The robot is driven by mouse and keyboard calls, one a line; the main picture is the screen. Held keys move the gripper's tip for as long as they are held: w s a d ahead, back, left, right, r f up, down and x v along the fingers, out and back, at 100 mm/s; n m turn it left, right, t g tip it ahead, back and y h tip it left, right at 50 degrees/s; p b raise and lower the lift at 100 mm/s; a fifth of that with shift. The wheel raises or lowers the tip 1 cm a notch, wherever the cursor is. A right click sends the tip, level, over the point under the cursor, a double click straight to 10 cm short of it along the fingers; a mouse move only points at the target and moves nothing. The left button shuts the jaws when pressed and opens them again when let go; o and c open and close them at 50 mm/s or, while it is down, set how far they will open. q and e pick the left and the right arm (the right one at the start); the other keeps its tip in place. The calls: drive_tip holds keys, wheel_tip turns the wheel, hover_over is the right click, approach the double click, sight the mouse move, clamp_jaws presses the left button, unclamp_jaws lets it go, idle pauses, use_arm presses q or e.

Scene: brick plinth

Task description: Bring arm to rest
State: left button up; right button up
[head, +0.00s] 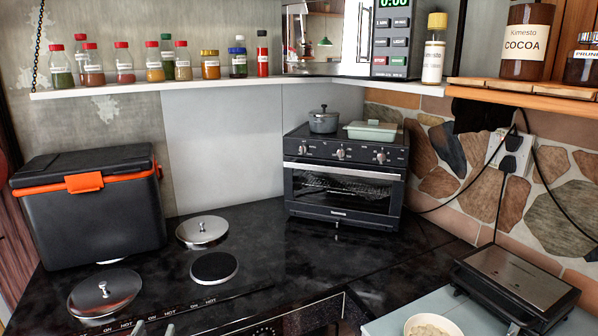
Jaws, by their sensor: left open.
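Only the tips of what looks like my left gripper (154,328) show, at the bottom edge left of centre in the head view. The two grey fingertips are apart, with nothing seen between them. They are in front of the black stove top (262,240), near its front edge. The rest of that arm is out of the picture. My right gripper is not in view.
A black cooler box (88,215) with an orange latch stands at left. Lidded burners (104,293) are close to my gripper. A toaster oven (345,180) stands at the back, a grill (515,285) and white bowl (432,325) at right. A jar shelf (200,85) runs above.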

use_arm(q)
drive_tip(key=s+d+f+m+g+h, duration=0.15)
drive_tip(key=s+f, duration=0.25)
drive_tip(key=f, duration=0.8)
drive_tip(key=s+d+f+g, duration=0.1)
drive_tip(key=s+f+g, duration=0.2)
drive_tip(key=f, duration=0.8)
drive_tip(key=s+d+f+g, duration=0.2)
drive_tip(key=s+f+g, duration=0.15)
drive_tip(key=f, duration=0.85)
drive_tip(key=s+d+f+g, duration=0.2)
drive_tip(key=s+f+g, duration=0.1)
drive_tip(key=s+f, duration=1.05)
drive_tip(key=s+f+m+g, duration=0.1)
drive_tip(key=s+f, duration=0.3)
drive_tip(key=s, duration=0.7)
drive_tip(key=s+f+m+g, duration=0.1)
drive_tip(key=s+f+g, duration=0.2)
drive_tip(key=s, duration=0.9)
drive_tip(key=shift+s+d+f, duration=0.15)
drive_tip(key=shift+d+f, duration=0.1)
drive_tip(key=shift+f, duration=0.15)
drive_tip(key=shift+h, duration=0.25)
